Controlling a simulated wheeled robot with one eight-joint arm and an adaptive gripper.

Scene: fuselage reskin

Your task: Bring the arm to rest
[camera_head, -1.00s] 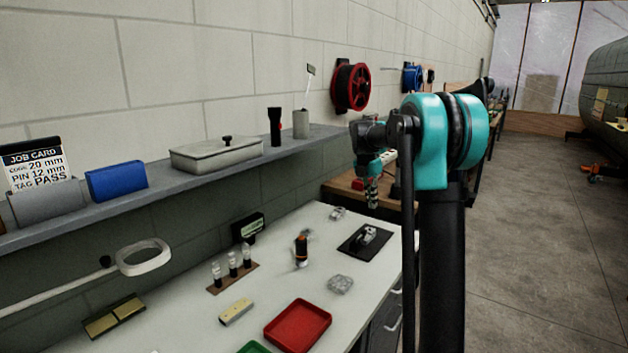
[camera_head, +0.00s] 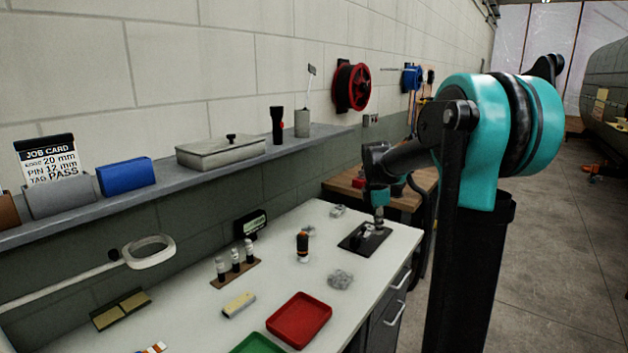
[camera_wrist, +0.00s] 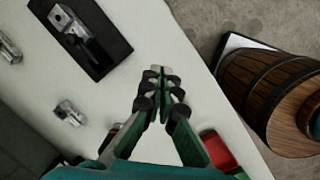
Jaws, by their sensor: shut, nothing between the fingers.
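My arm is teal and black and stands at the right of the head view, bent toward the white bench (camera_head: 395,262). My gripper (camera_head: 379,222) points down over the bench's far right end, in line with the black pad (camera_head: 352,240) and its metal fixture. In the wrist view my gripper (camera_wrist: 161,78) has its fingers together and nothing between them. There the pad (camera_wrist: 112,62) and fixture (camera_wrist: 80,38) lie to the upper left, apart from the fingertips. The gap between fingertips and bench is hard to judge.
A red tray (camera_head: 299,319), a green tray (camera_head: 258,345), an orange-black tool (camera_head: 302,247) and a vial rack (camera_head: 235,273) are on the bench. A shelf (camera_head: 200,170) runs along the wall. A wooden barrel (camera_wrist: 262,92) stands beyond the bench edge. Open floor (camera_head: 555,260) lies right.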

